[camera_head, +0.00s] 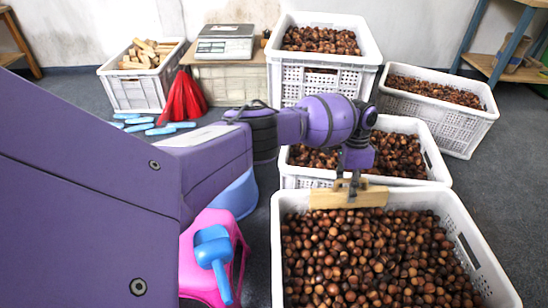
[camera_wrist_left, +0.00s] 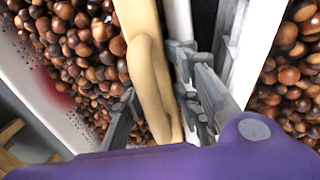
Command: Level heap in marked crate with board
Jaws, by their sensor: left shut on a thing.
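The front crate (camera_head: 278,222) is white and holds a heap of chestnuts (camera_head: 375,262), with its surface uneven. My left gripper (camera_head: 352,186) is above its far rim, shut on a pale wooden board (camera_head: 325,197). The board lies crosswise along the inside of the far rim, at the edge of the heap. In the left wrist view the board (camera_wrist_left: 148,55) is between the fingers of my left gripper (camera_wrist_left: 165,108), with chestnuts on one side and white rims on the other. A reddish patch shows on a crate wall (camera_wrist_left: 62,100) there. My right gripper is out of view.
Another chestnut crate (camera_head: 437,160) stands directly behind the front one, with more full crates (camera_head: 372,50) (camera_head: 490,112) behind. A pink stool (camera_head: 190,262) with a blue scoop (camera_head: 213,250) stands left of the front crate. A scale (camera_head: 226,42) and a wood-filled crate (camera_head: 137,93) are at the back.

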